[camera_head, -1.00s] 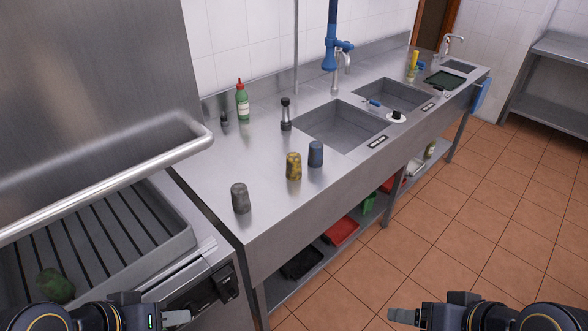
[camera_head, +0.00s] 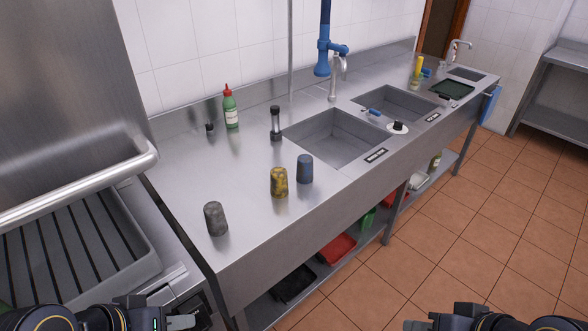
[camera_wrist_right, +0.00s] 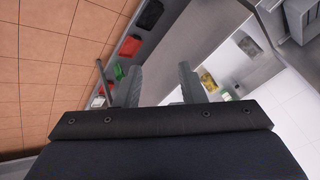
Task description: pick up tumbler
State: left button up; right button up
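Three upright tumbler-like cups stand on the steel counter: a grey one (camera_head: 215,218) nearest the left edge, a yellow mottled one (camera_head: 279,182) and a dark blue one (camera_head: 305,168) beside it. I cannot tell which is meant. The yellow cup also shows in the right wrist view (camera_wrist_right: 208,80). My left gripper (camera_head: 182,321) is at the bottom edge, below and apart from the cups; its finger gap is not clear. My right gripper (camera_wrist_right: 158,82) has its fingers apart with nothing between them. It is low in front of the counter, away from the cups.
A green bottle (camera_head: 231,108) and a dark-topped shaker (camera_head: 276,124) stand behind the cups. Sink basins (camera_head: 335,137) lie to the right. A slatted grill (camera_head: 75,245) with a thick rail (camera_head: 90,185) is at left. Tiled floor (camera_head: 480,230) is open at right.

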aim_at(278, 181)
jog(key=i+l+u, duration=0.2)
jog(key=u, duration=0.15)
jog(key=i+l+u, duration=0.2)
jog(key=u, duration=0.2)
jog(key=i+l+u, duration=0.1)
jog(key=l+u, duration=0.25)
jog(key=i+l+u, duration=0.25)
jog(key=l, duration=0.3)
jog(key=i, duration=0.1)
